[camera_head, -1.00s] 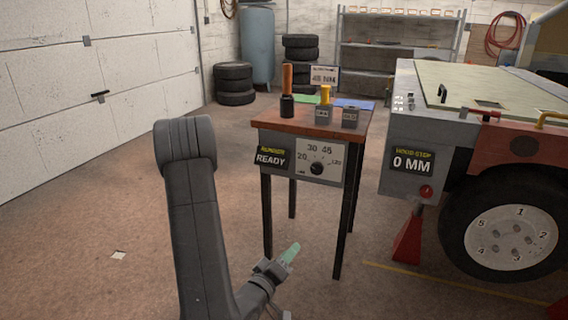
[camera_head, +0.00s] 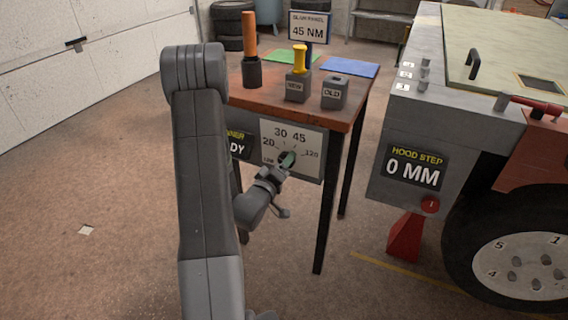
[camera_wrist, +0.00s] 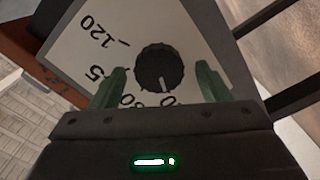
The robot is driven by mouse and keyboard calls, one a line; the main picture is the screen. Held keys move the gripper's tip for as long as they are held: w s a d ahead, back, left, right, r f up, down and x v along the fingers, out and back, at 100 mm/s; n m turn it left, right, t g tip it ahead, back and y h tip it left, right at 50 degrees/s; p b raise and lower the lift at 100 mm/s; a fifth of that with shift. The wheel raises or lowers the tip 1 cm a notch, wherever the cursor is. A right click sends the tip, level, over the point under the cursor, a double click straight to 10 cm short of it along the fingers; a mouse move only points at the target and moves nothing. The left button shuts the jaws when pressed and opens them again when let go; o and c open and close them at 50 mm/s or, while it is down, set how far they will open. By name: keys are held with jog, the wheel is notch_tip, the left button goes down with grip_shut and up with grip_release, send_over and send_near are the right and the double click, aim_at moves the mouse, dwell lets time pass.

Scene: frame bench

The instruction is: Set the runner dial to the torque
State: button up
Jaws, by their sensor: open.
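The runner dial's black knob (camera_wrist: 160,68) sits on a pale plate (camera_head: 310,145) on the bench front, marked 20, 30, 45 and 120. In the wrist view its white pointer mark faces down, toward a number ending in 0 that is partly hidden. The sign (camera_head: 308,29) on the bench reads 45 NM. My gripper (camera_head: 288,160) is open in front of the dial. In the wrist view its green fingers lie either side of the knob (camera_wrist: 160,84), with gaps; I cannot tell whether the tips reach its depth.
The bench top (camera_head: 317,113) carries an orange-handled tool (camera_head: 250,45), a yellow-handled piece in a grey block (camera_head: 297,85) and a block marked OLD (camera_head: 335,92). The READY display (camera_head: 238,146) is partly behind my arm. The vehicle (camera_head: 420,130) stands at right, with a red stand (camera_head: 406,235).

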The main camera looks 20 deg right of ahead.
jog(key=shift+w+d, duration=0.4)
jog(key=shift+d, duration=0.05)
jog(key=c, duration=1)
jog(key=shift+m+b, duration=0.3)
jog(key=shift+b, duration=0.15)
jog(key=shift+m+b, duration=8.15)
jog(key=shift+m, duration=0.45)
jog(key=shift+r, duration=0.1)
